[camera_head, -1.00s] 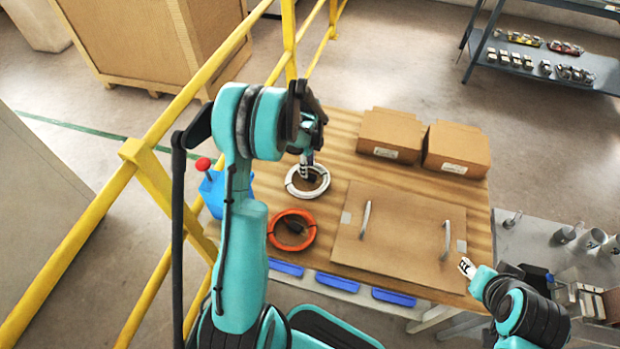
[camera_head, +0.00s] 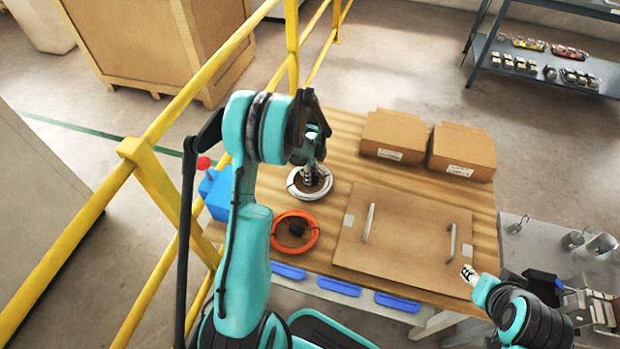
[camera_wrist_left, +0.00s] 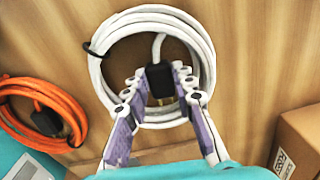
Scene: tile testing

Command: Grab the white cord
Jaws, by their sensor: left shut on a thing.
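The white cord (camera_head: 294,187) is a coiled ring on the wooden table, tied with black bands. It also shows in the wrist view (camera_wrist_left: 205,52), with its black plug (camera_wrist_left: 159,82) in the middle of the ring. My left gripper (camera_head: 311,178) reaches down into the ring from above. In the wrist view its fingers (camera_wrist_left: 160,84) stand on both sides of the plug and are shut on it. The fingers hide parts of the plug and of the near side of the coil. My right gripper (camera_head: 468,274) is by the table's right front edge, apart from the cord; its fingers are too small to read.
An orange cord coil (camera_head: 316,232) lies just in front of the white one. A cardboard panel with two handles (camera_head: 405,240) lies to the right. Two cardboard boxes (camera_head: 395,134) (camera_head: 462,150) stand behind. A yellow railing (camera_head: 160,190) runs along the left.

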